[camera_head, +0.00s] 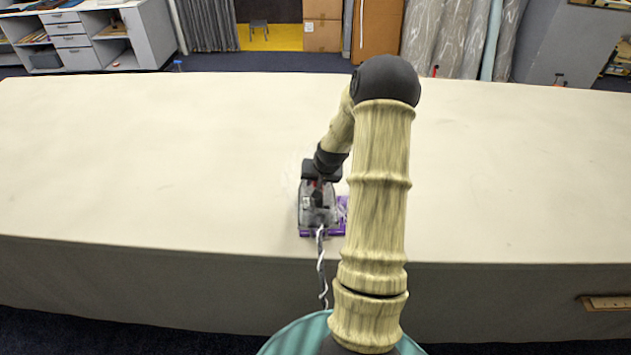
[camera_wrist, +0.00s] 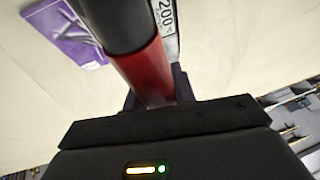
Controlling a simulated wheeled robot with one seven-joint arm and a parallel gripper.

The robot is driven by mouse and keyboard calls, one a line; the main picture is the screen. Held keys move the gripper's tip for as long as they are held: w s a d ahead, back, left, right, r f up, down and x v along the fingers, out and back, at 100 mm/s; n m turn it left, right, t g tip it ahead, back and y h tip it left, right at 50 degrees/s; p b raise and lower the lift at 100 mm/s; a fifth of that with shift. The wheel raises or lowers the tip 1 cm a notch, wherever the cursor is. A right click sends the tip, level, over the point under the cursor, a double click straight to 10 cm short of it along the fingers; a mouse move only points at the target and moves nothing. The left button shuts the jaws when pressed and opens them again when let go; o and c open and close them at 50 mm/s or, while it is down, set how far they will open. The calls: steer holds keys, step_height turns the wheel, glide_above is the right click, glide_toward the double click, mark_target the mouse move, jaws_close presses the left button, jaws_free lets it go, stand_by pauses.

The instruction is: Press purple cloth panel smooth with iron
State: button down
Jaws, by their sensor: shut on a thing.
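The iron (camera_head: 312,213) is grey with a dark and red handle. It is at the purple cloth panel (camera_head: 343,212) near the table's front edge. My gripper (camera_head: 319,183) is shut on the iron's handle from above. In the wrist view the black and red handle (camera_wrist: 143,68) passes between the dark jaws (camera_wrist: 155,98). The iron and my arm hide part of the panel. I cannot tell whether the soleplate touches the cloth.
A striped cord (camera_head: 321,265) runs from the iron down over the table's front edge. The long cream cloth table (camera_head: 150,150) is otherwise bare, with wide free room left and right. Shelves, boxes (camera_head: 322,32) and rolled cloth (camera_head: 455,35) stand behind the table.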

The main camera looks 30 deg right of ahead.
steer(key=s+d+p, duration=0.2)
steer(key=s+d, duration=0.4)
steer(key=d, duration=0.4)
steer(key=shift+r, duration=0.25)
steer(key=shift+s+d, duration=0.1)
steer(key=shift+f+b, duration=1.7)
steer(key=shift+f, duration=1.1)
steer(key=shift+f+b, duration=0.5)
steer(key=shift+f, duration=0.15)
steer(key=shift+s+a+f, duration=0.2)
steer(key=shift+s+f, duration=0.05)
steer(key=shift+f, duration=0.05)
stand_by(0.6)
step_height(320, 180, up, 7)
steer(key=p, duration=0.4)
steer(key=shift+w+d+r, duration=0.2)
stand_by(0.4)
